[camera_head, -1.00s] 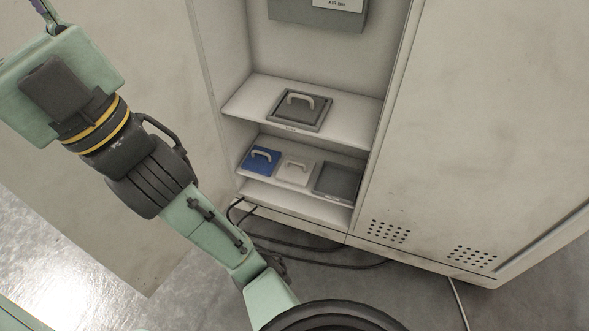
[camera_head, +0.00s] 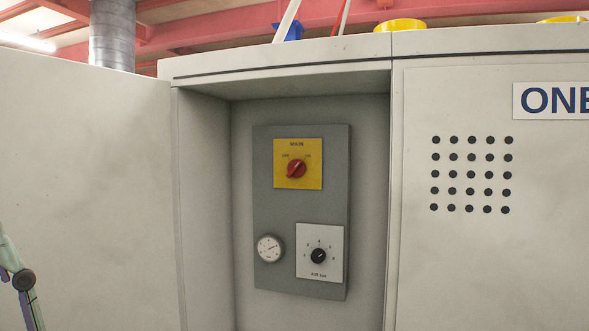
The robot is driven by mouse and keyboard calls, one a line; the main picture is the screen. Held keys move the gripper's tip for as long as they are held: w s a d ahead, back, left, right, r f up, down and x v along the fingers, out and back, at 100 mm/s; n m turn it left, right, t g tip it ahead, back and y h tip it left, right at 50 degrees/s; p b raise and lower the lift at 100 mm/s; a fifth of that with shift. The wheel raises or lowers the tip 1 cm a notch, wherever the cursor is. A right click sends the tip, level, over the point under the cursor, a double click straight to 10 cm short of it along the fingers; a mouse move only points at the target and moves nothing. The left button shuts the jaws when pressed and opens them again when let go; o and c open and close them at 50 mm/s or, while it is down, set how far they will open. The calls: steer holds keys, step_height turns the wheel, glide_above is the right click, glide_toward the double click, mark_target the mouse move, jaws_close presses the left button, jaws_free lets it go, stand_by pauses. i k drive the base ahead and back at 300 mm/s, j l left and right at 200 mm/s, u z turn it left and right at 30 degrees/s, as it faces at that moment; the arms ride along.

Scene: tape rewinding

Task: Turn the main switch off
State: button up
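The main switch is a red rotary knob (camera_head: 297,169) on a yellow plate (camera_head: 282,182) marked MAIN. The plate has a label at the upper left that seems to read OFF and one at the upper right that seems to read ON. The knob's grip lies slanted, from lower left to upper right; which end is its pointer is too small to tell. A slim teal part of my arm's end, perhaps my gripper (camera_head: 24,282), shows at the lower left edge, cut off by the frame. It is far left of the switch and nothing touches the knob.
The switch sits on a grey panel (camera_head: 268,215) inside an open cabinet bay. Below it are a round gauge (camera_head: 269,248) and a black AIR bar dial (camera_head: 318,256). The open door (camera_head: 90,180) is left, a closed perforated door (camera_head: 460,270) right. The space before the panel looks clear.

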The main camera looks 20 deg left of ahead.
mark_target(296, 168)
steer(key=i+j+z, duration=0.1)
steer(key=j+z, duration=0.15)
steer(key=j, duration=0.4)
steer(key=j+z, duration=0.3)
steer(key=j, duration=0.35)
steer(key=i, duration=0.05)
